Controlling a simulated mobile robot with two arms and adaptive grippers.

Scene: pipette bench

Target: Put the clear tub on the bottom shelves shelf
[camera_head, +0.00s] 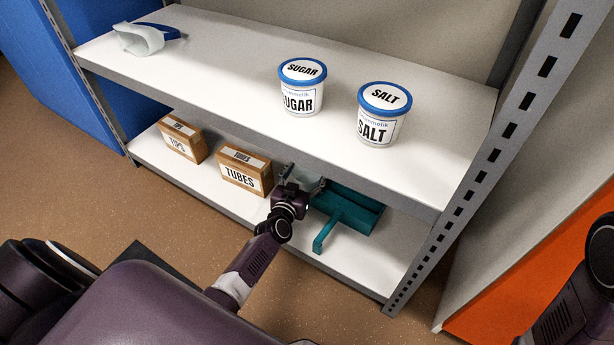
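My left gripper (303,178) reaches in over the bottom shelf (225,200), under the front edge of the upper shelf, between the TUBES box and a teal dustpan-like tool. A pale grey, see-through-looking piece shows at its fingers; it may be the clear tub, but it is too small and covered to be sure. I cannot tell whether the fingers are shut on it. No other clear tub is plain to see. My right arm shows at the lower right, but its gripper is out of view.
The bottom shelf holds a TIPS box (182,139), a TUBES box (245,172) and the teal tool (348,208). The upper shelf (220,65) holds SUGAR (301,90) and SALT (382,115) tubs and a pale, blue-strapped item (140,39). Bare room lies at the bottom shelf's right.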

